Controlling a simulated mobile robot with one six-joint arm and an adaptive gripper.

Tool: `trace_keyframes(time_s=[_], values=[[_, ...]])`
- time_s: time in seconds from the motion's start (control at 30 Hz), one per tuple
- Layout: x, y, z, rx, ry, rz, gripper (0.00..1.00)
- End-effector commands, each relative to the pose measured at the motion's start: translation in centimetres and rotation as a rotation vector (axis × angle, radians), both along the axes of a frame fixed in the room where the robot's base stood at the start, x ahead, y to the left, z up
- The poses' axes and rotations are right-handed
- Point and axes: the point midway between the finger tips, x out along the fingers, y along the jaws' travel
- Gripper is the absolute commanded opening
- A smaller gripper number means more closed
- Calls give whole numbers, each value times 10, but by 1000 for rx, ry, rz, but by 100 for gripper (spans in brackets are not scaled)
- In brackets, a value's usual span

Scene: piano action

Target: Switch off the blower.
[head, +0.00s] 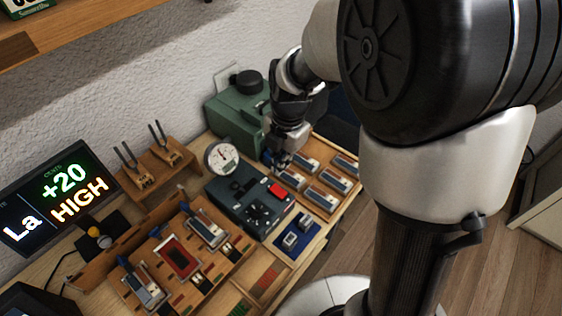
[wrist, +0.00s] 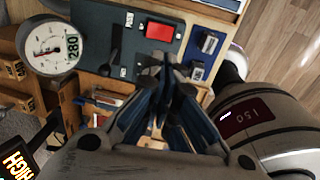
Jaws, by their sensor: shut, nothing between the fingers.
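A blue-grey control box (head: 238,208) with a bright red rocker switch (head: 279,192) and dark knobs sits on the bench. In the wrist view the red switch (wrist: 160,31) is beyond my fingertips, on the box panel (wrist: 96,18). A green machine (head: 236,112) stands behind the box; I cannot tell for sure which of the two is the blower. My gripper (head: 279,163) is above the bench, just behind the box, pointing down. In the wrist view my gripper (wrist: 168,66) is shut and empty, apart from the switch.
A round gauge (head: 222,156) stands at the box's back left corner. Wooden trays with metal parts (head: 322,196) lie right of the box. A blue mat (head: 284,246) with small blocks lies in front. A display (head: 55,197) reads "La +20 HIGH". Tuning forks (head: 160,133) stand at the back.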

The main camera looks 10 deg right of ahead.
Motion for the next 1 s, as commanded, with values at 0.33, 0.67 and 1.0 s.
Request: trace_keyframes(time_s=[0.33,0.67,1.0], values=[[11,5,5,9,-18,0,0],[12,7,-11,10,-15,0,0],[18,12,-82,9,-13,1,0]])
